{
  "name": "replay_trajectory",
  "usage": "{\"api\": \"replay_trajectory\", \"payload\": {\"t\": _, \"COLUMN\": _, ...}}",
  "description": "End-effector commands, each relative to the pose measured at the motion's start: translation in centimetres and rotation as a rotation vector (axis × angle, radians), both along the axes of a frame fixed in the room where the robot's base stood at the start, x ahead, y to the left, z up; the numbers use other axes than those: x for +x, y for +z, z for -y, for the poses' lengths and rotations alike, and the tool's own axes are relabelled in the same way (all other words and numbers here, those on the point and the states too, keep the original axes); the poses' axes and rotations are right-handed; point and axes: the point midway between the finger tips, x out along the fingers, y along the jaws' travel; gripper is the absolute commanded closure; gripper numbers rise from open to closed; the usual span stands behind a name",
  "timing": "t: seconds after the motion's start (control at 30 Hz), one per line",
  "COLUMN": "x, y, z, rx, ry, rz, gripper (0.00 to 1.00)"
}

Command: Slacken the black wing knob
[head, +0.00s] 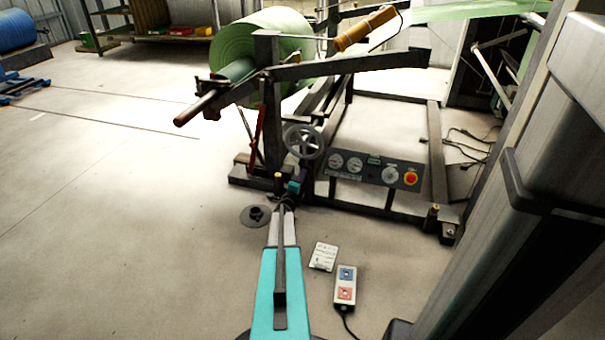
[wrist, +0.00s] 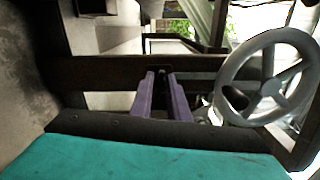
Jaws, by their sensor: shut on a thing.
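My gripper (wrist: 160,78) shows in the wrist view as two purple-grey fingers reaching to a dark horizontal beam (wrist: 105,72). Its tips are close together on a small dark piece, which I take to be the black wing knob (wrist: 160,71). The fingers hide most of the knob, so its wings and angle cannot be made out. In the head view my arm reaches to the foot of the unwind stand, and the knob cannot be picked out there.
A grey handwheel (wrist: 268,82) stands just right of my fingers; it also shows in the head view (head: 304,142). A control panel (head: 372,168) is to the right. A pendant (head: 345,284), a white card (head: 323,257) and a dark disc (head: 256,217) lie on the floor.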

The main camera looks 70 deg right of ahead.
Motion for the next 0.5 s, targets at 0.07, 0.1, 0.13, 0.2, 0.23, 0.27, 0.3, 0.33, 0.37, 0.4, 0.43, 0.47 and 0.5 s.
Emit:
{"api": "replay_trajectory", "payload": {"t": 0.07, "x": 0.17, "y": 0.04, "z": -0.15, "rx": 0.0, "ry": 0.003, "rz": -0.073, "gripper": 1.0}}
{"api": "replay_trajectory", "payload": {"t": 0.1, "x": 0.17, "y": 0.01, "z": -0.15, "rx": -0.003, "ry": 0.003, "rz": -0.11, "gripper": 1.0}}
{"api": "replay_trajectory", "payload": {"t": 0.13, "x": 0.17, "y": -0.01, "z": -0.15, "rx": -0.004, "ry": 0.003, "rz": -0.139, "gripper": 1.0}}
{"api": "replay_trajectory", "payload": {"t": 0.2, "x": 0.17, "y": -0.03, "z": -0.16, "rx": -0.008, "ry": 0.003, "rz": -0.206, "gripper": 1.0}}
{"api": "replay_trajectory", "payload": {"t": 0.23, "x": 0.17, "y": -0.04, "z": -0.16, "rx": -0.01, "ry": 0.002, "rz": -0.234, "gripper": 1.0}}
{"api": "replay_trajectory", "payload": {"t": 0.27, "x": 0.18, "y": -0.03, "z": -0.16, "rx": -0.012, "ry": 0.002, "rz": -0.262, "gripper": 1.0}}
{"api": "replay_trajectory", "payload": {"t": 0.3, "x": 0.19, "y": -0.03, "z": -0.15, "rx": -0.014, "ry": 0.003, "rz": -0.301, "gripper": 1.0}}
{"api": "replay_trajectory", "payload": {"t": 0.33, "x": 0.19, "y": -0.03, "z": -0.14, "rx": -0.016, "ry": 0.003, "rz": -0.329, "gripper": 1.0}}
{"api": "replay_trajectory", "payload": {"t": 0.37, "x": 0.2, "y": -0.04, "z": -0.14, "rx": -0.019, "ry": 0.003, "rz": -0.357, "gripper": 1.0}}
{"api": "replay_trajectory", "payload": {"t": 0.4, "x": 0.2, "y": -0.06, "z": -0.14, "rx": -0.02, "ry": 0.003, "rz": -0.396, "gripper": 1.0}}
{"api": "replay_trajectory", "payload": {"t": 0.43, "x": 0.21, "y": -0.08, "z": -0.14, "rx": -0.021, "ry": 0.003, "rz": -0.423, "gripper": 1.0}}
{"api": "replay_trajectory", "payload": {"t": 0.47, "x": 0.2, "y": -0.11, "z": -0.14, "rx": -0.023, "ry": 0.004, "rz": -0.452, "gripper": 1.0}}
{"api": "replay_trajectory", "payload": {"t": 0.5, "x": 0.19, "y": -0.14, "z": -0.16, "rx": -0.025, "ry": 0.004, "rz": -0.489, "gripper": 1.0}}
